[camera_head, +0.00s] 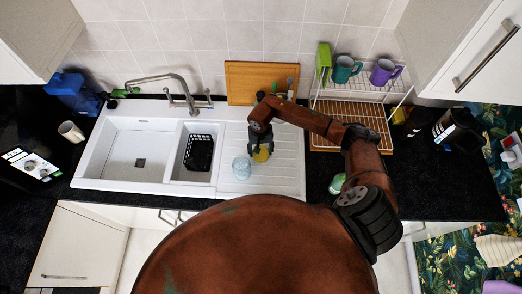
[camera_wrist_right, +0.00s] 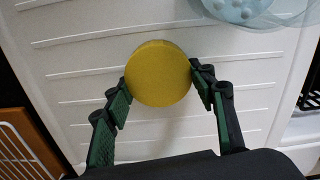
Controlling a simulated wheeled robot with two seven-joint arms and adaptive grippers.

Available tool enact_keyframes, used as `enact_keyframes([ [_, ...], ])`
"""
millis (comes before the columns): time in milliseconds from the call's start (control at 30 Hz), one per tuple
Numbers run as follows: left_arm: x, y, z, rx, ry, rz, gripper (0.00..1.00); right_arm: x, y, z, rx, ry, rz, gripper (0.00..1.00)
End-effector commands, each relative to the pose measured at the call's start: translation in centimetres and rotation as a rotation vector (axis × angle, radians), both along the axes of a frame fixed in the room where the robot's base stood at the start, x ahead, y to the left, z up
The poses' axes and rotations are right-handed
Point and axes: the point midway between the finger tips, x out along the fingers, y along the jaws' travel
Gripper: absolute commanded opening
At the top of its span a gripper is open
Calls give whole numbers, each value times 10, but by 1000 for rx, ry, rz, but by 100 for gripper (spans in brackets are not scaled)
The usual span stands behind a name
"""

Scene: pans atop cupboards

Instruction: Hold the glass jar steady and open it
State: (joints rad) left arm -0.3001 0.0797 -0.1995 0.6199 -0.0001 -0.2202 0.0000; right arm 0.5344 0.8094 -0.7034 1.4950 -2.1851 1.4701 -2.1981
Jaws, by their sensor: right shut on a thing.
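A clear, pale-blue glass jar (camera_head: 242,168) stands on the sink's ribbed drainboard. Part of it shows at the top right edge of the right wrist view (camera_wrist_right: 252,12), with pale, bumpy contents or base. My right gripper (camera_head: 261,147) is just right of and behind the jar, apart from it. In the right wrist view, its fingers are shut on the sides of a round yellow thing (camera_wrist_right: 158,74) over the drainboard. Whether this is a lid or another item I cannot tell. My left gripper is not in view.
The white sink (camera_head: 110,178) lies left, with a black basket (camera_head: 199,152) in its small basin. A wire rack with mugs (camera_head: 384,72) stands back right. A green round thing (camera_head: 337,183) sits beside my right arm. The front drainboard is bare.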

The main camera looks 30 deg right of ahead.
Motion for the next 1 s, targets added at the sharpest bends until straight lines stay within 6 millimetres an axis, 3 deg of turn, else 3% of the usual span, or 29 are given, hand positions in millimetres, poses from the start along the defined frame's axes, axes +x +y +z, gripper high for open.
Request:
enact_keyframes([
  [200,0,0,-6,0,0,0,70,0,0,-4,-1,0,1,22],
  [233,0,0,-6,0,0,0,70,0,0,-4,-1,0,1,52],
  [467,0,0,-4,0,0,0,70,0,0,-3,-1,0,0,68],
  [833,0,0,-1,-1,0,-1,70,0,0,0,0,1,0,69],
  [1000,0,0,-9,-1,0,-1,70,2,-1,21,-3,-4,3,69],
])
